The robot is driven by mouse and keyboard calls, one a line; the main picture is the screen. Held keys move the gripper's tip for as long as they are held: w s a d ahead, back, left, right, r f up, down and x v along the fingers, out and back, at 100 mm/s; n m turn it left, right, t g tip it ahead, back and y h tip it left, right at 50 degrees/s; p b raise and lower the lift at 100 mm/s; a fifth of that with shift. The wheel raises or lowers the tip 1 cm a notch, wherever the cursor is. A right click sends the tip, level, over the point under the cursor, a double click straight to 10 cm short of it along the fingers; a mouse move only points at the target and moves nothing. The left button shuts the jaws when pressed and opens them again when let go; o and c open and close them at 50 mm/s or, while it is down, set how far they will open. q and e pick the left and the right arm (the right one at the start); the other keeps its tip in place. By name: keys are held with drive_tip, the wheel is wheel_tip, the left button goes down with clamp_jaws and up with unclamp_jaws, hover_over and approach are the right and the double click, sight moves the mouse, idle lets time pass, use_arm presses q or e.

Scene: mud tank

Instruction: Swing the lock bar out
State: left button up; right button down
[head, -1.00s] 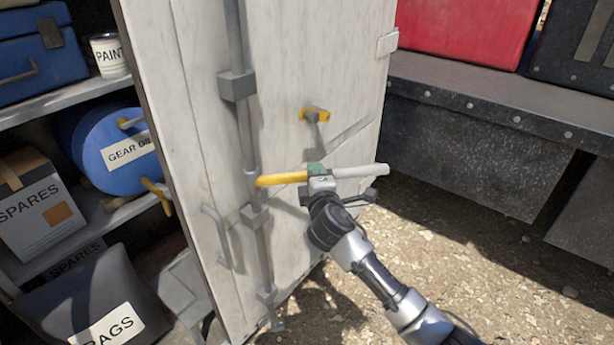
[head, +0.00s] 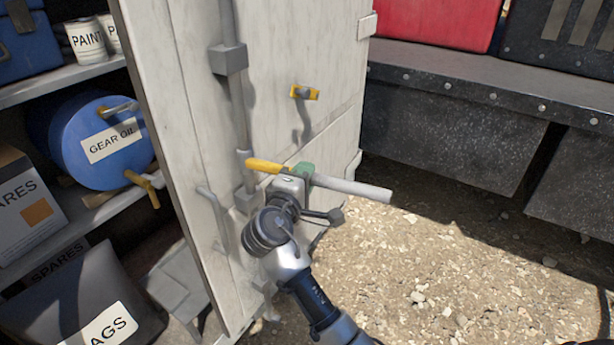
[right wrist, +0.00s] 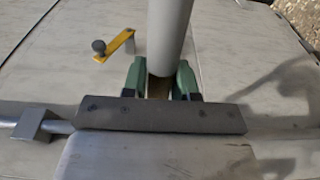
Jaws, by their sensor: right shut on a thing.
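The lock bar (head: 350,187) is a round rod with a long grey part and a yellow end. It lies in front of the pale door (head: 290,50), with the yellow end to the left by the vertical rod and the grey end sticking out to the right, over gravel. My right gripper (head: 304,171), with green fingertips, is shut around the bar near where yellow meets grey. In the right wrist view the bar (right wrist: 170,40) rises between the green fingers. A yellow catch (head: 304,92) with a grey knob sits on the door above the bar. My left gripper is out of view.
A vertical rod (head: 238,105) with brackets runs down the door. Shelves at left hold a blue gear oil drum (head: 100,140), paint cans and boxes. A dark ledge (head: 450,75) stands at right. The gravel (head: 440,260) in front is clear.

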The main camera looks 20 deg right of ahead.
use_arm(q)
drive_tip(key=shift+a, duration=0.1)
use_arm(e)
drive_tip(key=shift+a+f, duration=0.1)
drive_tip(key=c, duration=1.3)
unclamp_jaws()
drive_tip(key=o, duration=0.4)
drive_tip(key=shift+a, duration=0.1)
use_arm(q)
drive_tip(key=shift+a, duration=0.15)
